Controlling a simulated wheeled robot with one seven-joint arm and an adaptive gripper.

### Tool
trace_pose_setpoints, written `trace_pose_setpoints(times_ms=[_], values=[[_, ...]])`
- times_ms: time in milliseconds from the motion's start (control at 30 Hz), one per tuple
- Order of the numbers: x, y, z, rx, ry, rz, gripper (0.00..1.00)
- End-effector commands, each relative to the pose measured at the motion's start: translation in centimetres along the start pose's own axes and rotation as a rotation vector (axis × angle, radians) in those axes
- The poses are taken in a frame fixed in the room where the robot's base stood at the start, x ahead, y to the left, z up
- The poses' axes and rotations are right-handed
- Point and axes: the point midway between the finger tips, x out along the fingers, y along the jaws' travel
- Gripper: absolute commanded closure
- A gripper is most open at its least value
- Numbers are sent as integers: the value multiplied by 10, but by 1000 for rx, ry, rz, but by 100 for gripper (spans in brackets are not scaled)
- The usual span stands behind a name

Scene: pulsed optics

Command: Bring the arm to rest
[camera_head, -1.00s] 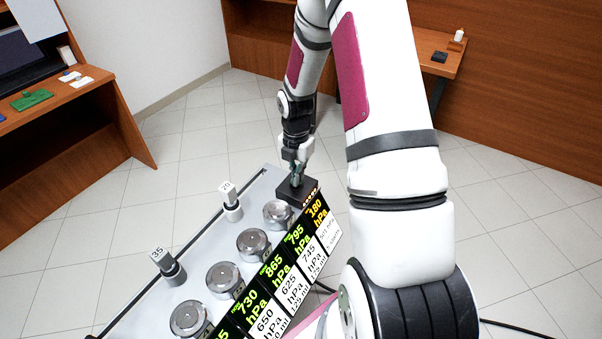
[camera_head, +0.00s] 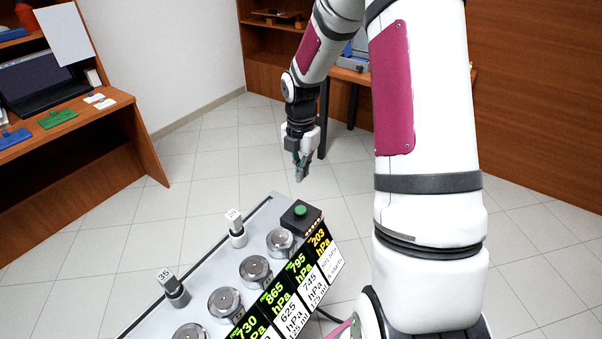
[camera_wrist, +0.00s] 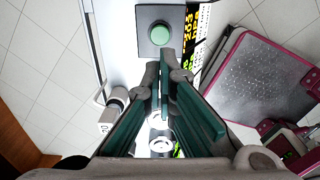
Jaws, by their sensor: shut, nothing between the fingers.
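My white and magenta arm (camera_head: 394,90) reaches up and over from the right in the head view. My gripper (camera_head: 301,176) hangs pointing down, above and beyond the far end of the instrument panel. Its fingers are shut and empty. In the wrist view the gripper (camera_wrist: 165,55) shows its green-lined fingers meeting near the picture's middle. A black box with a green button (camera_head: 300,210) sits at the panel's far end, below the gripper and apart from it. The green button also shows in the wrist view (camera_wrist: 160,34), just past the fingertips.
The panel (camera_head: 205,262) carries several round metal knobs, pegs marked 20 (camera_head: 237,236) and 35 (camera_head: 175,291), and displays, the far one reading 203 hPa. A wooden desk (camera_head: 95,115) with a laptop stands left. Tiled floor (camera_head: 190,180) is open between desk and panel.

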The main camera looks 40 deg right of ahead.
Motion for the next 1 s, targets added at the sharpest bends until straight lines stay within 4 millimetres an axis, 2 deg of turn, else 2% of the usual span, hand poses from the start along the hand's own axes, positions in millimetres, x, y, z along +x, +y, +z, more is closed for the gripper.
trace_pose_setpoints(times_ms=[367, 467, 567, 667, 800, 1000], values=[[0, 0, 0, 1, -1, 0, 100], [-9, -1, -3, 22, -9, 2, 100], [-36, -4, -13, 96, -31, 6, 100], [-79, -12, -31, 232, -64, 21, 100], [-141, -30, -64, 470, -103, 58, 100], [-216, -66, -115, 815, -119, 142, 100]])
